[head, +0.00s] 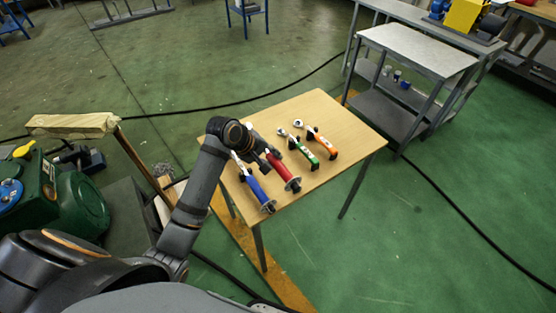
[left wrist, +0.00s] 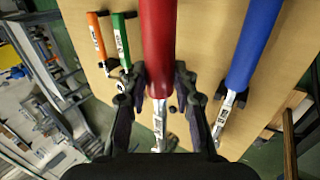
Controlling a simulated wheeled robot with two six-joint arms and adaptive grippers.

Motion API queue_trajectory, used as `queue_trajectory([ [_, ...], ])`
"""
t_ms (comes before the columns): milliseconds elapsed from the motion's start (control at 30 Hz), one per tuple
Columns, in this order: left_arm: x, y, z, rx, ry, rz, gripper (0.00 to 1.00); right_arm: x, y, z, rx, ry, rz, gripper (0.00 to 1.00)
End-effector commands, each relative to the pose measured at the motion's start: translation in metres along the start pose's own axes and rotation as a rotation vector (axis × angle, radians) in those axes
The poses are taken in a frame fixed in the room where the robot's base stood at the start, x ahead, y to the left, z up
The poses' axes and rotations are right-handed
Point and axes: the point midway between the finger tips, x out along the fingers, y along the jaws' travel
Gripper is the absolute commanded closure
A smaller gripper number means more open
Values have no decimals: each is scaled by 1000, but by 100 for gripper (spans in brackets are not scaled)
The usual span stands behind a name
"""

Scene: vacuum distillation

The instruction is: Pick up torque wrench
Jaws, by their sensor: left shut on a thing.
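Several wrench-like tools lie on a small wooden table (head: 335,115). The red-handled one (head: 286,172) lies between the blue-handled one (head: 257,188) and the green-handled one (head: 304,153); an orange-handled one (head: 322,142) is farther right. My left gripper (head: 267,158) is shut on the red-handled tool, near where its handle meets the metal shaft. In the left wrist view, the fingers (left wrist: 160,80) stand on both sides of the red handle (left wrist: 159,40), and the metal shaft shows between them. Whether the tool still touches the table I cannot tell. My right gripper is not in view.
The blue-handled tool (left wrist: 255,42) lies close beside my left gripper in the left wrist view, with the green-handled one (left wrist: 121,40) on the other side. A grey-topped workbench (head: 415,45) stands behind right. A black cable (head: 225,105) runs over the floor. The table's right part is clear.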

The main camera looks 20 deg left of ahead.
Motion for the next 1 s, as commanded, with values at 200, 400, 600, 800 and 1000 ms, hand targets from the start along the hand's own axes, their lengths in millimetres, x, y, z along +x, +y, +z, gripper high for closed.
queue_trajectory([
  [200, -52, -30, 22, 9, 7, -3, 100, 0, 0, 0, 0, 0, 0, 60],
  [400, -73, -41, 31, 5, 6, 1, 100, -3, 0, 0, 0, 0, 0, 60],
  [600, -80, -44, 36, 3, 1, 5, 100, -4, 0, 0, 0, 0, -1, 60],
  [800, -81, -45, 37, 2, 0, 5, 100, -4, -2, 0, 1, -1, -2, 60],
  [1000, -81, -45, 37, 2, 0, 5, 82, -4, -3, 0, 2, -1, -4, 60],
])
